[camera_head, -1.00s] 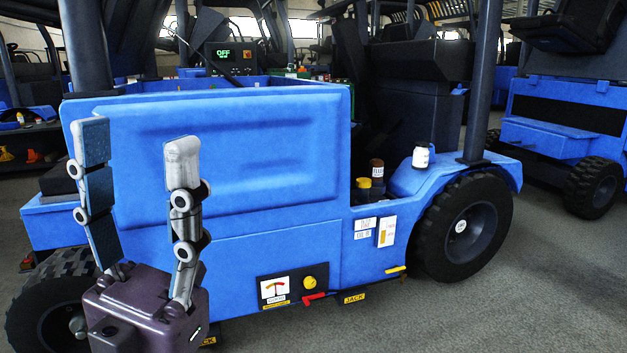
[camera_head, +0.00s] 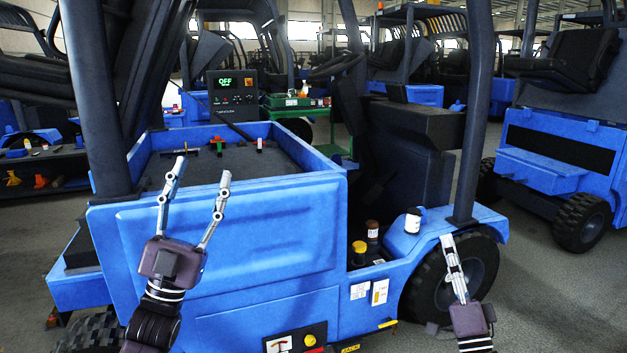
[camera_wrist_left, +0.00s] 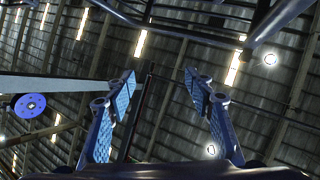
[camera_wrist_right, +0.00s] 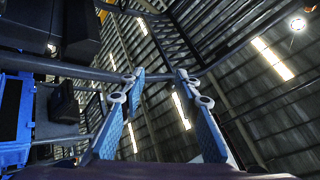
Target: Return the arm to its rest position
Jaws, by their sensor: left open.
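My left gripper (camera_head: 203,168) points upward in front of the blue vehicle's side panel (camera_head: 285,235). Its two fingers stand apart with nothing between them; the left wrist view shows the gap between the fingertips (camera_wrist_left: 159,77) against the roof. My right gripper (camera_head: 449,240) points upward in front of the vehicle's rear wheel (camera_head: 482,268), seen nearly side-on. In the right wrist view its fingertips (camera_wrist_right: 160,75) are apart and empty, with roof beams behind.
The blue vehicle's open bay (camera_head: 235,163) holds small coloured parts. A yellow-capped jar (camera_head: 359,254), a dark bottle (camera_head: 372,232) and a white can (camera_head: 413,220) stand at its side. A display (camera_head: 229,82) reads OFF. Another blue vehicle (camera_head: 540,170) stands right; grey floor lies between.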

